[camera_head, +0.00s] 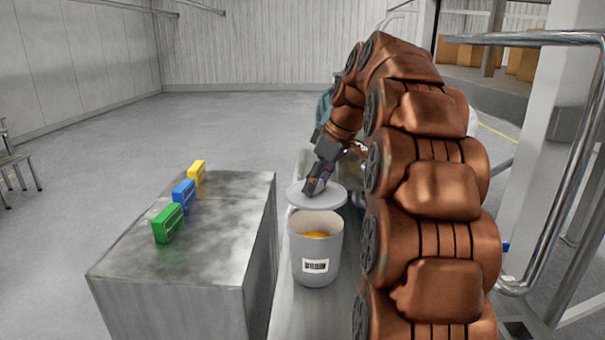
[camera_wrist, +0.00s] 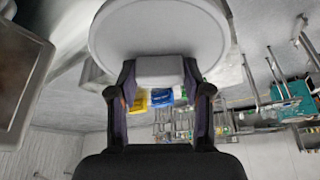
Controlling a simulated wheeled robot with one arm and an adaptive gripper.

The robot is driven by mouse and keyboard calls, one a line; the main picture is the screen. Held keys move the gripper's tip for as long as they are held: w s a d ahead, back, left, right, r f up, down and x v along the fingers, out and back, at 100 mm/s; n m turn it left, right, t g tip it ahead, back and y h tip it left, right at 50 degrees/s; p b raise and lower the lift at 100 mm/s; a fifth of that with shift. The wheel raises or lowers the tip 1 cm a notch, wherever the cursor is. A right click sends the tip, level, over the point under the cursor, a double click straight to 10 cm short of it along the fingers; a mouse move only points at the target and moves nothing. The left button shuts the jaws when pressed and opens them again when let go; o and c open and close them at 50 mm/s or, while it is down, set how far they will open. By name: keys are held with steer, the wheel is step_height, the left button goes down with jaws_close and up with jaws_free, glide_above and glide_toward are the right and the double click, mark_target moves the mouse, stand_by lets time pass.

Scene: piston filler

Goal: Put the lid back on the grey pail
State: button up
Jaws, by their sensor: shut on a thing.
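The grey pail (camera_head: 316,255) stands upright and open on a narrow metal surface, with orange-yellow contents showing inside and a barcode label on its front. The round grey lid (camera_head: 330,199) is held just behind and above the pail's far rim in the head view; whether it touches the rim I cannot tell. My gripper (camera_head: 315,190) is shut on the lid. In the wrist view the lid (camera_wrist: 160,30) fills the top, and its block-shaped handle (camera_wrist: 160,68) sits between the fingers of my gripper (camera_wrist: 160,85).
A metal-topped block (camera_head: 215,235) stands left of the pail, carrying a green box (camera_head: 167,223), a blue box (camera_head: 184,194) and a yellow box (camera_head: 196,173). A metal rail frame (camera_head: 560,170) stands at the right. Open floor lies at the back left.

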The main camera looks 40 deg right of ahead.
mark_target(319, 193)
steer(key=shift+s+f+b, duration=0.1)
steer(key=shift+f+b, duration=0.35)
steer(key=shift+f, duration=1.6)
steer(key=shift+f+b, duration=1)
steer(key=shift+f, duration=0.1)
steer(key=shift+b, duration=0.65)
steer(key=shift+f+b, duration=0.15)
steer(key=shift+b, duration=0.55)
stand_by(0.6)
stand_by(0.4)
steer(key=o, duration=1.7)
steer(key=shift+c, duration=0.2)
steer(key=shift+r+p, duration=1.35)
steer(key=shift+r, duration=2.2)
